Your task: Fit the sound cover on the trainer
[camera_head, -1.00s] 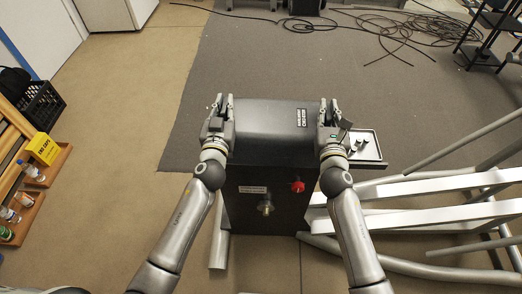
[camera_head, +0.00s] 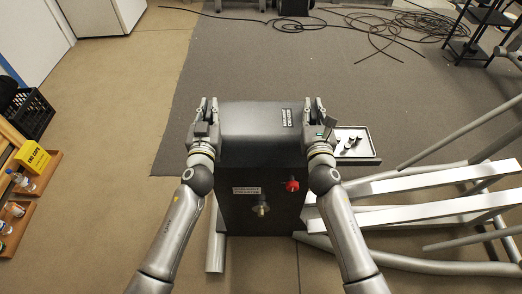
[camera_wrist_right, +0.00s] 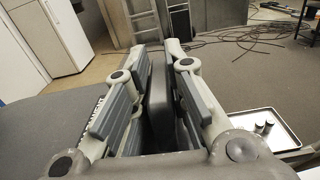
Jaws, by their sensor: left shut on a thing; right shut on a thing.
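The sound cover (camera_head: 255,122) is a dark grey box-like shell with a small white label near its right end. It sits over the top of the trainer's black body (camera_head: 265,190), which has a red knob and a brass-coloured fitting on its front. My left gripper (camera_head: 208,108) is shut on the cover's left end. My right gripper (camera_head: 313,108) is shut on its right end; in the right wrist view, its fingers (camera_wrist_right: 165,85) stand on either side of a dark wall of the cover. Whether the cover rests on the body is hidden.
A tray (camera_head: 372,157) with small cylinders is right of the cover. The trainer's silver frame (camera_head: 420,187) spreads right. Black cables (camera_head: 375,30) lie on the mat behind. A crate (camera_head: 28,112) and wooden shelves with a yellow box (camera_head: 33,156) are at left.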

